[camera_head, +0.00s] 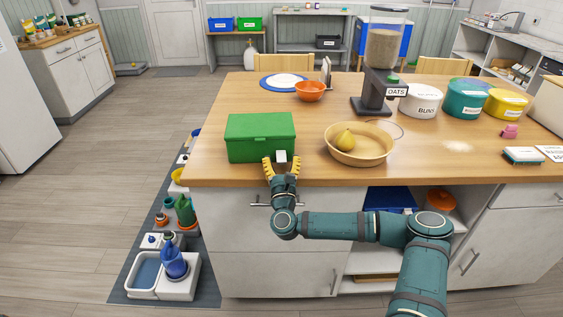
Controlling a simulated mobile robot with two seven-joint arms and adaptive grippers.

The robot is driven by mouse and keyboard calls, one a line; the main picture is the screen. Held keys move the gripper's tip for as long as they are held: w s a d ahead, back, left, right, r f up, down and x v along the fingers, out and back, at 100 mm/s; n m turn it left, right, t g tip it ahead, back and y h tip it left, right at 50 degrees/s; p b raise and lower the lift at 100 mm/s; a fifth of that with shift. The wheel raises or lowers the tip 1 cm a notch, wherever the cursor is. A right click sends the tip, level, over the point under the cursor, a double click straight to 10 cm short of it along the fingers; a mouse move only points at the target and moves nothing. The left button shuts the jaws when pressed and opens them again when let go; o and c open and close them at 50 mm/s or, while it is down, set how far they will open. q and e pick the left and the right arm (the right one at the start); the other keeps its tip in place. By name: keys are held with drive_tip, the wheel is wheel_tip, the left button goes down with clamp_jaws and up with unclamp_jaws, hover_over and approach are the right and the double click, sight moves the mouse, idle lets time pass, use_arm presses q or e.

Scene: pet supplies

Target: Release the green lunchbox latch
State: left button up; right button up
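The green lunchbox (261,128) sits with its lid down near the front left edge of the wooden table. A small light-grey latch (281,155) shows on the right part of its front face. My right gripper (282,162) is at that front face, with its yellow fingers spread to the left and right of the latch. I see gaps between the fingers and the latch. I cannot tell whether the gripper touches the box. My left gripper is not in view.
A tan bowl (342,153) with a yellow pear stands right of the lunchbox. An orange bowl (309,91), an oats dispenser (373,91) and several labelled tubs are farther back. The table (229,174) is clear left of the lunchbox.

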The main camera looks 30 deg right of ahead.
drive_tip(key=v, duration=1.2)
idle(0.3)
drive_tip(key=w+a+f+n+g+y, duration=0.1)
drive_tip(key=a+f+n+y, duration=0.2)
drive_tip(key=a+n+y, duration=0.4)
drive_tip(key=w+a+f+n+y, duration=0.1)
drive_tip(key=a+f+n+y, duration=0.4)
drive_tip(key=a+n, duration=0.4)
drive_tip(key=s+a+f+n+g+y, duration=0.6)
drive_tip(key=a+f+n+g, duration=0.15)
drive_tip(key=a+n, duration=0.35)
drive_tip(key=s+d+f+n+g+h, duration=0.2)
drive_tip(key=s+n+g, duration=0.2)
drive_tip(key=s+n, duration=0.2)
drive_tip(key=s+d+f+n+g+h, duration=0.1)
drive_tip(key=s+d+f+n+g, duration=0.1)
drive_tip(key=s+n+g, duration=0.3)
drive_tip(key=shift+s+d+f+n+h, duration=0.2)
drive_tip(key=shift+s+d+n+h, duration=0.15)
drive_tip(key=shift+s+n, duration=0.55)
